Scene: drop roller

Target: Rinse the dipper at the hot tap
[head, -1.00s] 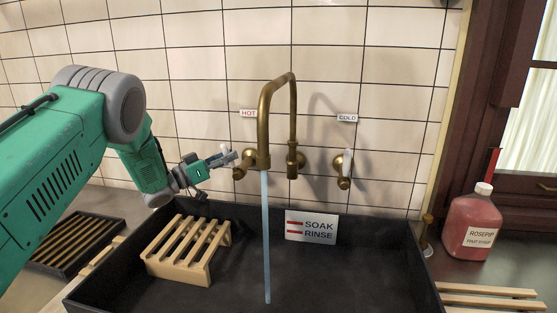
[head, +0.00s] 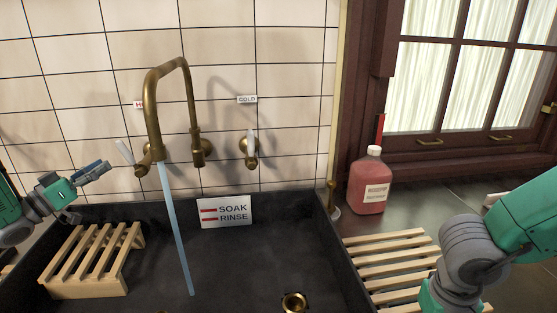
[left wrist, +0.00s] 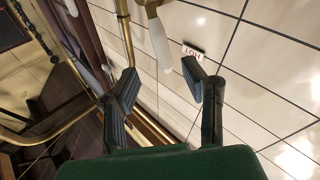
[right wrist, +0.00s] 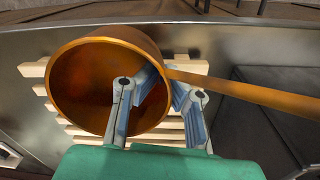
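The copper dipper (right wrist: 100,82) shows in the right wrist view, its bowl mouth facing the camera and its handle running right. My right gripper (right wrist: 168,80) is closed in on the bowl wall near the handle's base, one finger inside the bowl. In the head view my right arm is at the lower right, its gripper out of frame. The brass tap (head: 153,110) pours water (head: 176,225) into the dark sink. The white hot lever (head: 125,151) is tilted. My left gripper (head: 100,168) is open and empty, just left of that lever, which also shows beyond its fingertips (left wrist: 160,45).
The sink (head: 240,275) holds a wooden rack (head: 85,285) at left, a SOAK/RINSE sign (head: 224,211) and a brass drain fitting (head: 294,303). The cold tap (head: 251,148) is right of the spout. A pink bottle (head: 370,185) and slatted rack (head: 385,262) stand right.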

